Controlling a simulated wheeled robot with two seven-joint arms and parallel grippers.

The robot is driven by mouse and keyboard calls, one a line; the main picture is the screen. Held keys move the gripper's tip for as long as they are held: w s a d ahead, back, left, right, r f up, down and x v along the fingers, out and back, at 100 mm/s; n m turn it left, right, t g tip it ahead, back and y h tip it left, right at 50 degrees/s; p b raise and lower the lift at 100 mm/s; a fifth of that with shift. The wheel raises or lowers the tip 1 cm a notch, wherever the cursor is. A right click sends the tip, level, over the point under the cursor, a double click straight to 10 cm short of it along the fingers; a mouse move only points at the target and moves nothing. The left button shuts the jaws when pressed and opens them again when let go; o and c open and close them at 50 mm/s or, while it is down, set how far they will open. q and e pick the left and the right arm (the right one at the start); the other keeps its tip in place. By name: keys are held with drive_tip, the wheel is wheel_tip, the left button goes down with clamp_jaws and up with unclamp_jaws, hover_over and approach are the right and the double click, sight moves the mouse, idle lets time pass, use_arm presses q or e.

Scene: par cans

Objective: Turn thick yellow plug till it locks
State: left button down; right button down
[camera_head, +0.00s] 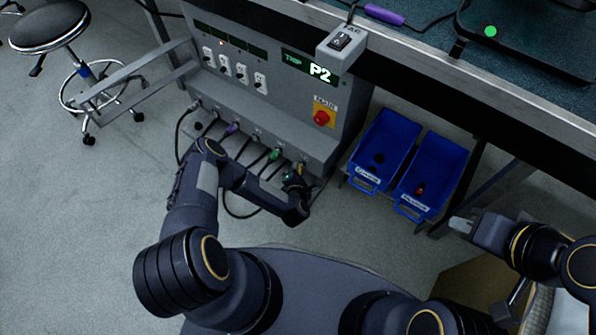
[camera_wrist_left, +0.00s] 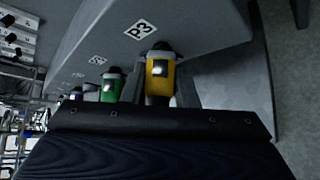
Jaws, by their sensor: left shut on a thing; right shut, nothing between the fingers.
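The thick yellow plug (camera_wrist_left: 160,72) sits upright in the socket row under the label P3 in the left wrist view. In the head view only a small bit of the yellow plug (camera_head: 301,167) shows past my arm. My left gripper (camera_wrist_left: 159,90) is shut on the yellow plug, with a finger on each side of it. The left gripper (camera_head: 294,181) is mostly hidden by its own wrist in the head view. Whether the plug is locked cannot be seen. My right gripper (camera_head: 462,225) is shut and empty, away from the panel at the right.
A green plug (camera_wrist_left: 111,86) stands close beside the yellow one. Cables hang along the socket row. The grey cabinet (camera_head: 280,113) shows TRIP and P2, with a red stop button (camera_head: 321,117). Two blue bins (camera_head: 436,158) (camera_head: 388,137) stand to the right, under the bench.

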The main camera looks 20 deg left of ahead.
use_arm(q)
drive_tip(key=shift+d, duration=0.1)
drive_tip(key=c, duration=1.1)
unclamp_jaws()
drive_tip(key=shift+o, duration=0.2)
